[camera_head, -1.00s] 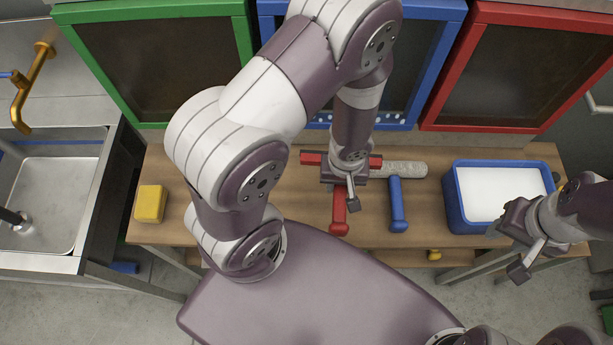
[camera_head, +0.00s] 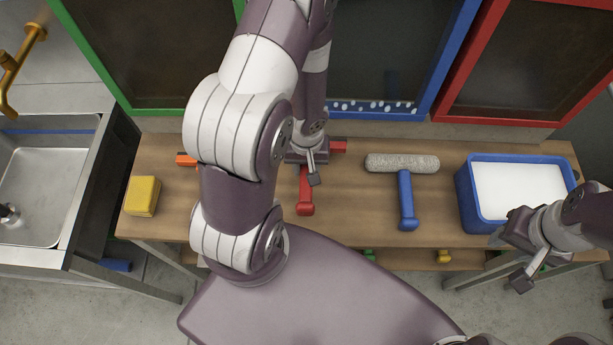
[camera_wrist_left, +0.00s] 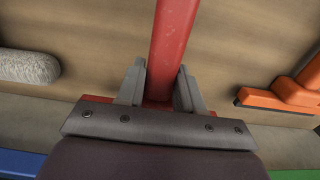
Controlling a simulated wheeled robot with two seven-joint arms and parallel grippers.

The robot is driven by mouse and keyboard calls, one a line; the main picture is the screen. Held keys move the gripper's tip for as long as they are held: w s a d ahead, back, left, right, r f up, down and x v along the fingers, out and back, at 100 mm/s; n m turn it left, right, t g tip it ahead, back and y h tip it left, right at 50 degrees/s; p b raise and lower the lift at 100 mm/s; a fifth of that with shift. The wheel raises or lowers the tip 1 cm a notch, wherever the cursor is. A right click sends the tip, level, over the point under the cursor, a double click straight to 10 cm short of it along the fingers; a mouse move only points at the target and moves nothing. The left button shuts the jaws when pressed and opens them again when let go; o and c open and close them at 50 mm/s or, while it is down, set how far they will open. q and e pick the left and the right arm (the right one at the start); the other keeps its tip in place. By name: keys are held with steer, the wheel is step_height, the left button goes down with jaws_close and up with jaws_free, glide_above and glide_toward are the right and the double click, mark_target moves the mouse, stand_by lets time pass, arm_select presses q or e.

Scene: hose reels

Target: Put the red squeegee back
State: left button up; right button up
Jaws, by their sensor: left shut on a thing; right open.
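The red squeegee (camera_head: 305,197) is over the wooden table, its handle pointing toward me and one end of its red head showing right of my wrist. In the left wrist view my left gripper (camera_wrist_left: 159,88) is shut on the red squeegee (camera_wrist_left: 174,40), one finger on each side of the handle near the head. I cannot tell whether the squeegee touches the table. My right gripper (camera_head: 513,255) is open and empty at the right, near the blue tub.
A blue-handled roller (camera_head: 406,195) lies right of the squeegee. An orange tool (camera_head: 185,160), also in the left wrist view (camera_wrist_left: 290,96), lies to the left. A yellow sponge (camera_head: 141,196) and a blue tub (camera_head: 467,200) are at opposite ends. Framed panels stand behind the table.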

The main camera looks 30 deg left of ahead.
arm_select(q)
step_height(320, 180, down, 4)
steer(key=shift+d+r+b, duration=0.1)
steer(key=shift+r+b, duration=0.1)
steer(key=shift+b, duration=0.75)
steer(key=shift+f, duration=0.1)
steer(key=shift+f, duration=0.15)
steer(key=o, duration=1)
